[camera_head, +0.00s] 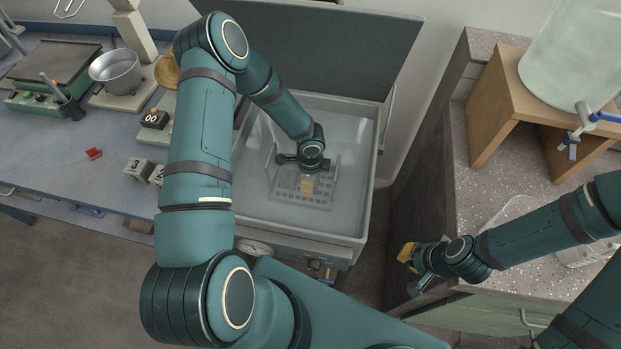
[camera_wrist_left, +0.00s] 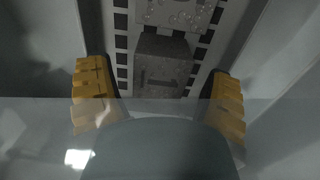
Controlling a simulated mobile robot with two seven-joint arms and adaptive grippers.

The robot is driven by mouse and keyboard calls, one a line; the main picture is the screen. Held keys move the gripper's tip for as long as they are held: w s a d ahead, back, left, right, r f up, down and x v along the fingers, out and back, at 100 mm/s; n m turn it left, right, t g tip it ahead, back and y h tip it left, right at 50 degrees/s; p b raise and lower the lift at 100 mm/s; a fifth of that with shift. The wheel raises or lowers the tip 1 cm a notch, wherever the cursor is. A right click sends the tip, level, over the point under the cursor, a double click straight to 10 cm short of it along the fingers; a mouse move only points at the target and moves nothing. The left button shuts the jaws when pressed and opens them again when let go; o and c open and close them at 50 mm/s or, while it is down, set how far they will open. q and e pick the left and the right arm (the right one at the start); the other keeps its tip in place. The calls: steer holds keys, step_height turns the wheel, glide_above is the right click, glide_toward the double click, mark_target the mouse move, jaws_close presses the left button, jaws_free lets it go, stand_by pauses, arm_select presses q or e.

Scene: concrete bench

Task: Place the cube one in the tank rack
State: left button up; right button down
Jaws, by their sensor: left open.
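The tank (camera_head: 355,225) holds clear liquid, with the grey slotted rack (camera_head: 318,200) low inside it. My left gripper (camera_head: 308,186) reaches down into the tank over the rack. In the left wrist view, its yellow fingers (camera_wrist_left: 160,97) are spread apart. The grey cube one (camera_wrist_left: 162,68), with a dark "1" mark, sits on the rack (camera_wrist_left: 121,60) between and beyond the fingers, with gaps on both sides. In the head view, this cube is hidden by the gripper. My right gripper (camera_head: 408,256) hangs beside the right-hand counter, its jaw opening unclear.
Cubes three (camera_head: 138,168) and two (camera_head: 157,175) sit near the blue bench's edge, with a red piece (camera_head: 94,153) nearby.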

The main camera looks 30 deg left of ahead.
arm_select(q)
step_height(320, 180, up, 12)
steer(key=p, duration=0.2)
steer(key=shift+f, duration=0.2)
arm_select(e)
step_height(320, 180, up, 3)
steer(key=shift+f, duration=0.15)
arm_select(q)
steer(key=shift+a, duration=0.1)
arm_select(e)
steer(key=shift+a, duration=0.15)
